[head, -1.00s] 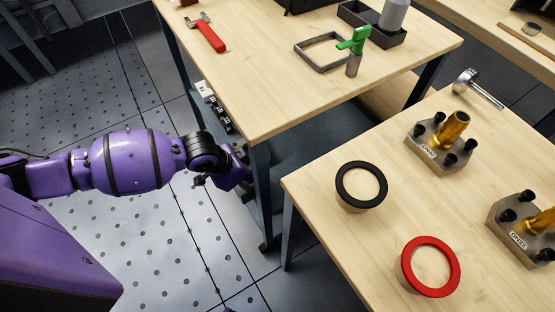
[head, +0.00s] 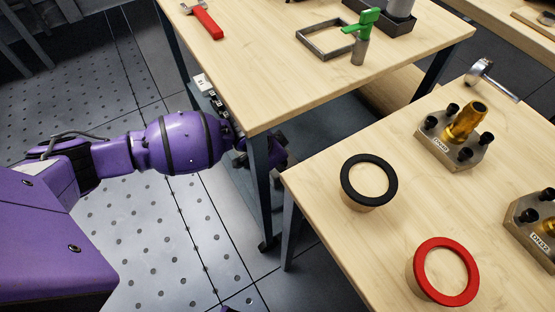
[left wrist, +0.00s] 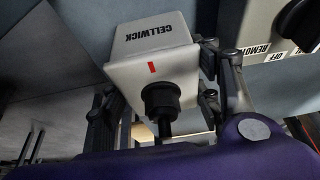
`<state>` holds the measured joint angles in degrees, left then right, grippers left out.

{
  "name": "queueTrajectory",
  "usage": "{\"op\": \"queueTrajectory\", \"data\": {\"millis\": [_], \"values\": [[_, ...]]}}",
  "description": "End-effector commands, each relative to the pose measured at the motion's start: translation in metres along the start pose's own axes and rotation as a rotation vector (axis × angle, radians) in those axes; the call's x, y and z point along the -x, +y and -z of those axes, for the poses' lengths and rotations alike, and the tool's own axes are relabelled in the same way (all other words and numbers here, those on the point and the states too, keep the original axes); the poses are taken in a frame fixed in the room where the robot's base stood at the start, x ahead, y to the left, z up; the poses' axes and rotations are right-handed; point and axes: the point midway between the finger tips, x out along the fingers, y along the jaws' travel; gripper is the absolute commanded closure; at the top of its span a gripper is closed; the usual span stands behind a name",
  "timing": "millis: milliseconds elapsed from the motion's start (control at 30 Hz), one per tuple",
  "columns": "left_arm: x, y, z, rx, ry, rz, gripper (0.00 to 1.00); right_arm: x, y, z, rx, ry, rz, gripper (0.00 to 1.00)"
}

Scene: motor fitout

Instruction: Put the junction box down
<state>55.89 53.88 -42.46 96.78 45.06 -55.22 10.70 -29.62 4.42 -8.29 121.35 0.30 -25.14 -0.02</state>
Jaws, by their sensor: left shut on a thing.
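The junction box (left wrist: 150,60) is a white box lettered CELLWICK, with a red mark and a black cable gland on its near face. It fills the middle of the left wrist view. My left gripper (left wrist: 158,98) is shut on it, with dark fingers at either side. In the head view, the end of my left arm (head: 277,150) is below the tabletop, partly behind the near table leg. I cannot make out the box there, or tell whether it touches a surface. My right gripper is in neither view.
A grey switch box (left wrist: 272,30) with a black knob is close right of the junction box. The table (head: 270,80) overhangs my left arm, and its leg (head: 258,190) stands close by. The second table (head: 330,240) carries a black ring (head: 347,185) and a red ring (head: 422,285).

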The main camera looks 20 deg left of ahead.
Motion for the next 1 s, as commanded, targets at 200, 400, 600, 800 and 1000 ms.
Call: {"op": "queueTrajectory", "data": {"millis": [200,400,600,800,1000], "values": [[-0.001,0.000,0.001,0.000,0.003,0.000,0.79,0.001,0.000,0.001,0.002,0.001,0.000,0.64],[-0.001,0.000,0.000,0.000,0.001,0.001,0.23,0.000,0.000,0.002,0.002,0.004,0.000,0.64],[-0.001,0.000,0.000,0.000,0.001,0.001,0.23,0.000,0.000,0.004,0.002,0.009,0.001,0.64],[0.009,-0.001,0.001,0.000,0.001,0.002,0.23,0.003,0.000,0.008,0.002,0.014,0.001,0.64],[0.045,-0.001,0.002,0.000,0.002,0.002,0.23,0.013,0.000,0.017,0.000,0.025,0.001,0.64]]}}
